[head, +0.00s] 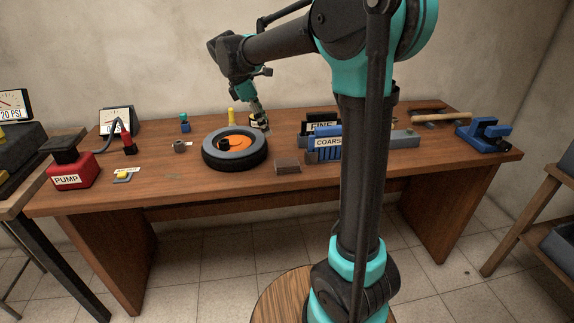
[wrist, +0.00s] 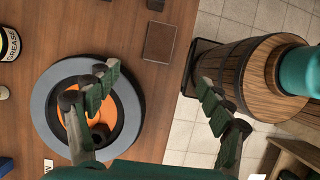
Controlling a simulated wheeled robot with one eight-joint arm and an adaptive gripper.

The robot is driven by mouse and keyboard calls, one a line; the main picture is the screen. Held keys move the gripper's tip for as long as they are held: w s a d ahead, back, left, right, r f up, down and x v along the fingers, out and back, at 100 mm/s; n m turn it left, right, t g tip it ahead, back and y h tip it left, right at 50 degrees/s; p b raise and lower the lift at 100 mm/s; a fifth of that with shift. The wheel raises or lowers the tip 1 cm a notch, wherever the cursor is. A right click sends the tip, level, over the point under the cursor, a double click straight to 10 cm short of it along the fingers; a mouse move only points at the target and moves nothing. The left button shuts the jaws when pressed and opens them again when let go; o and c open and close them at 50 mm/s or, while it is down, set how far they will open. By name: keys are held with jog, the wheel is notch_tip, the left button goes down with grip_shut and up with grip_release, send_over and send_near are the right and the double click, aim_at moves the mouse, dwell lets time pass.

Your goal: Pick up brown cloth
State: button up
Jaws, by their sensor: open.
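The brown cloth (head: 287,166) is a small, dark brown folded square. It lies flat on the wooden workbench near the front edge, to the right of the wheel. In the wrist view the cloth (wrist: 160,42) is at the upper middle, beyond the fingertips, with nothing touching it. My gripper (head: 262,120) is above the back of the wheel in the head view. In the wrist view my gripper (wrist: 158,78) has its green fingers spread wide with nothing between them.
A wheel with an orange hub (head: 212,160) lies left of the cloth. A grease tin (wrist: 9,43) stands behind it. File racks labelled FINE and COARSE (head: 326,157) stand to the right. The red pump (head: 72,170) is at the left. Bare bench surrounds the cloth.

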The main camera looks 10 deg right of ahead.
send_near(287, 162)
jog(key=x, duration=0.3)
jog(key=shift+s+a+f, duration=0.1)
jog(key=shift+a, duration=0.1)
jog(key=shift+x, duration=3.1)
jog(key=shift+d, duration=0.15)
jog(key=c, duration=1.2)
jog(key=shift+c, duration=0.2)
notch_tip(287, 162, up, 20)
